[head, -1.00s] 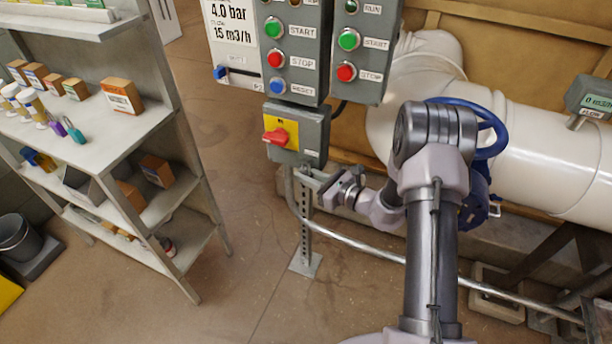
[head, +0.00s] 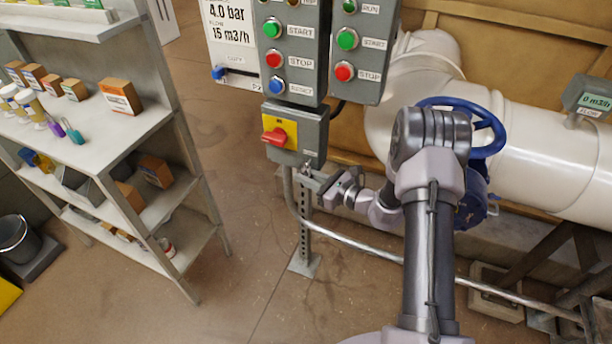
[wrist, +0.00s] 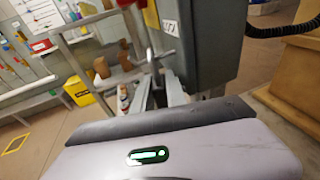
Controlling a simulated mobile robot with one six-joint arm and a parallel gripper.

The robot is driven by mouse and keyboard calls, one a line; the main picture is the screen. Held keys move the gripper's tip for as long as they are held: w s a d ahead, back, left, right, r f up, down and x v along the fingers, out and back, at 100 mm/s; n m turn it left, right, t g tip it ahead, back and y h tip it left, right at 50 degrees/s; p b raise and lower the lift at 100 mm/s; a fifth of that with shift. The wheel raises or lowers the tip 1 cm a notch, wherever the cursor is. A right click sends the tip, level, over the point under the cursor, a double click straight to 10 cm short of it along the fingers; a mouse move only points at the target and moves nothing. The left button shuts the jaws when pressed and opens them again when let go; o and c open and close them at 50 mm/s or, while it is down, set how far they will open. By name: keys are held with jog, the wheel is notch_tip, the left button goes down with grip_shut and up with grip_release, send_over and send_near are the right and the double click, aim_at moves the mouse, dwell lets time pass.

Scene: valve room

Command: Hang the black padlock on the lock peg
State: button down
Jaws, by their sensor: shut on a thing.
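My gripper (head: 326,181) is just below the grey switch box (head: 314,140) with the red rotary handle (head: 274,137) on its yellow plate. In the wrist view the gripper (wrist: 160,92) is shut on a small item, taken as the black padlock; its body is mostly hidden between the fingers. A thin metal loop, seemingly its shackle (wrist: 152,62), stands up beside the box's lower edge. The lock peg cannot be told apart clearly; a small metal piece (head: 306,168) shows under the box, close to the fingertips. I cannot tell whether shackle and peg touch.
Purple (head: 56,127) and teal (head: 74,132) padlock-like items stand on the shelf unit (head: 130,130) at left. A perforated post (head: 305,220) and a conduit (head: 400,248) run below the box. A white pipe (head: 545,150) with a blue handwheel (head: 487,130) lies at right. Open floor is between.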

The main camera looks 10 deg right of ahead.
jog(key=c, duration=1.3)
grip_release()
jog(key=shift+d, duration=0.1)
